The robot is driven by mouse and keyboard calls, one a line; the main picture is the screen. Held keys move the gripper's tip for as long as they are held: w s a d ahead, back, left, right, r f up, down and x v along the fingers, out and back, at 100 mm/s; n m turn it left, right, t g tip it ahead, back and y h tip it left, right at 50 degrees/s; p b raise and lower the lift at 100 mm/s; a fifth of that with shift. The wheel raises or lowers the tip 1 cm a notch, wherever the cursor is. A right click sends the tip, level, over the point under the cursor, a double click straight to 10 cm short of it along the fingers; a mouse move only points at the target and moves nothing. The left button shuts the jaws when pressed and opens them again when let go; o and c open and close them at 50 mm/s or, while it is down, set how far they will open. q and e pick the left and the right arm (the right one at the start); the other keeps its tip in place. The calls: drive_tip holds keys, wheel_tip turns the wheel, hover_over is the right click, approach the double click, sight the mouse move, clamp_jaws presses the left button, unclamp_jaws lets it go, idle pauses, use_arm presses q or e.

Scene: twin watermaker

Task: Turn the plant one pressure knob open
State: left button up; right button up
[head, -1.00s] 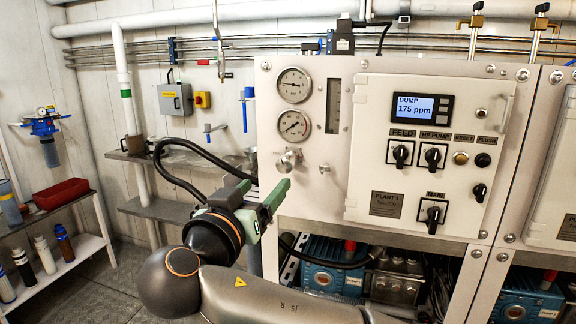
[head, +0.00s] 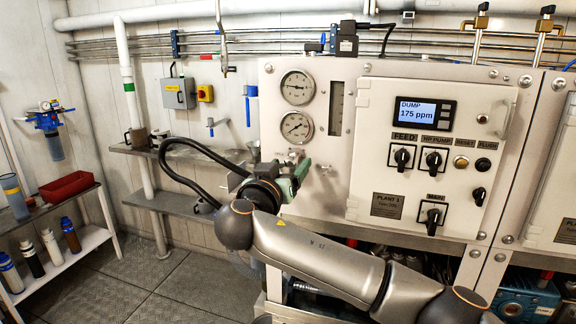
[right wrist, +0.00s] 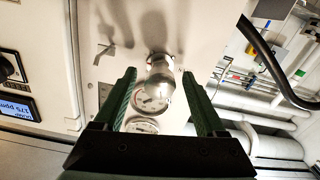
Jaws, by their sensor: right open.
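The silver plant one pressure knob (right wrist: 160,88) sticks out of the white panel below two round gauges. In the head view the knob (head: 295,155) is mostly hidden behind my right gripper (head: 292,174). In the right wrist view my right gripper (right wrist: 158,76) is open, with one green finger on each side of the knob in the picture. Gaps show between the knob and both fingers; I cannot tell how deep it sits between them. My left gripper is not in view.
Gauges (head: 297,88) sit above the knob. A small valve handle (right wrist: 103,50) is beside it on the panel. The control box (head: 365,150) with a display reading DUMP 175 ppm is to the right. A black hose (head: 190,140) loops at the left.

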clamp_jaws()
idle(0.5)
drive_tip(key=shift+f, duration=0.1)
